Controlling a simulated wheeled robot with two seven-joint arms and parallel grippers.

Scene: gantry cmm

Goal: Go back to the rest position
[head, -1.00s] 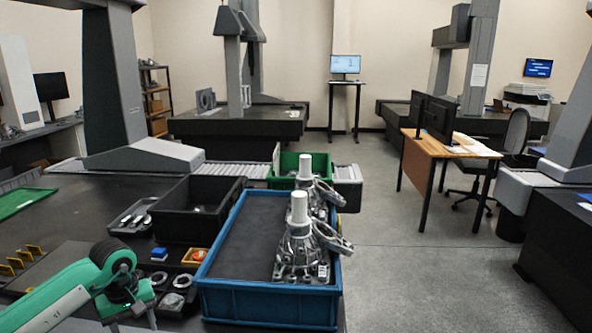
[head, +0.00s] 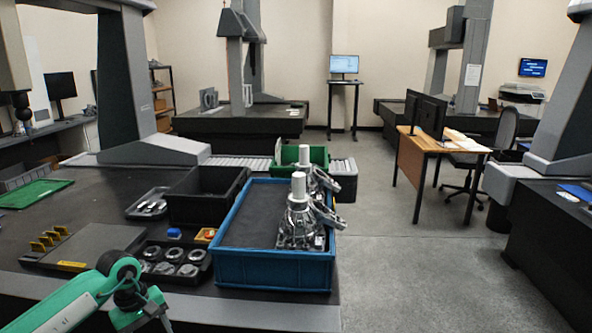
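My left arm (head: 122,275), green and white with dark joints, comes in at the bottom left of the head view. Its far end runs out of the bottom edge, so my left gripper is out of sight. My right arm and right gripper are not in view. The arm is in front of the dark table (head: 105,205). Whether the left gripper holds anything is hidden.
A blue crate (head: 272,271) with a dark inside holds metal parts with white cylinders. Left of it are a black bin (head: 192,208) and a tray of metal rings (head: 178,275). A green bin (head: 318,155) stands behind. The grey floor (head: 410,265) at right is clear.

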